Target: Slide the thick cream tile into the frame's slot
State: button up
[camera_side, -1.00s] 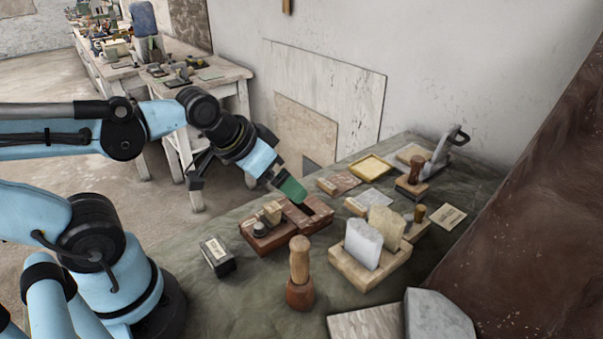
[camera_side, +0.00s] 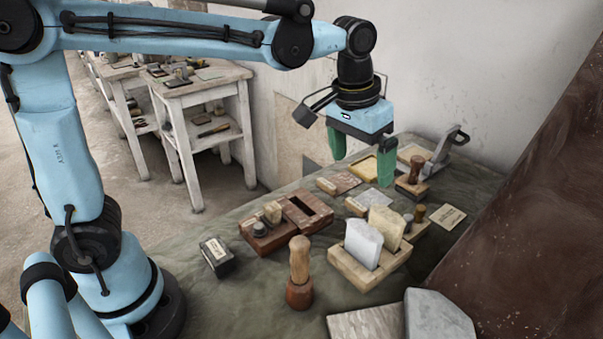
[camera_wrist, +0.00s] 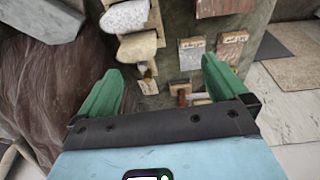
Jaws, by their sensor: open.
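A thick cream tile (camera_side: 386,226) stands upright in a pale wooden rack (camera_side: 398,263), just behind a grey-white tile (camera_side: 362,243). In the wrist view the cream tile (camera_wrist: 137,46) lies left of centre, below the grey-white one (camera_wrist: 125,16). The red-brown wooden frame (camera_side: 300,221) lies left of the rack. Its right part shows an empty dark recess; small blocks sit at its left. My gripper (camera_side: 361,171) has green fingers, points down, and is open and empty, above and behind the rack. Both fingers also show in the wrist view (camera_wrist: 161,68), apart from the tiles.
A wooden-handled tool (camera_side: 300,274) stands in front of the frame, and a dark labelled box (camera_side: 217,257) lies left of it. A large brown mass (camera_side: 530,220) bounds the right side.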

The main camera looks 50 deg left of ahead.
jog(key=g, duration=0.2)
send_near(388, 215)
jog(key=shift+s+a+f, duration=0.1)
jog(key=shift+s+a, duration=0.15)
jog(key=shift+a, duration=0.1)
jog(key=shift+w+d+f, duration=0.25)
jog(key=shift+d+f, duration=0.05)
jog(key=shift+d, duration=0.2)
notch_tip(388, 215, down, 12)
jog(key=shift+f, duration=0.1)
jog(key=c, duration=1.2)
